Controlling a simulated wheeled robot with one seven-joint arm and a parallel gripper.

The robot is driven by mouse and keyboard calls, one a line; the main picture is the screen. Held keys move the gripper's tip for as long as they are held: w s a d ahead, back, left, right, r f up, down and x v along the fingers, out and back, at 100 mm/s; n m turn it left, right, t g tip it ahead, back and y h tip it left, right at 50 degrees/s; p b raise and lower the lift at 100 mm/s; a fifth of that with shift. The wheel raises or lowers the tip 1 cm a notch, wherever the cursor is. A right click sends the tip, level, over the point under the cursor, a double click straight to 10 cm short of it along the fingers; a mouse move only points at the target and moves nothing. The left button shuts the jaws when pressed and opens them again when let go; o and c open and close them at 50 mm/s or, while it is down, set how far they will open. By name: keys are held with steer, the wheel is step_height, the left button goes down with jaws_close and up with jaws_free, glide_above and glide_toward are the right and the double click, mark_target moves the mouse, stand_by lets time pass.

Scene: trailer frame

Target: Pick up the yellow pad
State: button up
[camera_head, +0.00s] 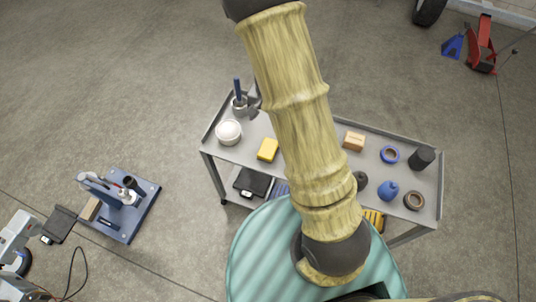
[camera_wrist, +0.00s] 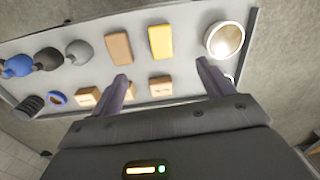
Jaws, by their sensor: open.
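The yellow pad (camera_head: 268,150) is a small rectangular block. It lies flat on the top of the grey cart (camera_head: 222,157), left of my arm in the head view. In the wrist view the yellow pad (camera_wrist: 160,42) is upper centre, between a tan block (camera_wrist: 119,49) and a round white bowl (camera_wrist: 224,40). My gripper (camera_wrist: 162,71) is open and empty, its two fingers spread wide. In the picture the pad appears beyond the fingertips, within the gap's width; no contact shows. My arm covers the middle of the cart in the head view.
The white bowl (camera_head: 228,132) stands left of the pad. Small cardboard boxes (camera_wrist: 87,95) lie along one side, one partly behind a finger. The cart has a raised rim.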

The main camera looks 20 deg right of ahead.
steer(key=shift+m, duration=0.5)
steer(key=f, duration=0.1)
steer(key=w+f, duration=0.1)
steer(key=f, duration=0.1)
steer(key=w+f, duration=0.1)
steer(key=shift+w+f+b, duration=0.15)
steer(key=shift+f+b, duration=0.2)
steer(key=shift+f, duration=0.1)
steer(key=b, duration=0.2)
glide_above(268, 149)
steer(key=f, duration=1.2)
steer(key=shift+w+a, duration=0.15)
steer(key=shift+w, duration=0.05)
steer(key=shift+f, duration=0.1)
step_height(268, 149, down, 5)
steer(key=shift+s+f, duration=0.1)
steer(key=shift+s, duration=0.05)
steer(key=shift+c, duration=0.4)
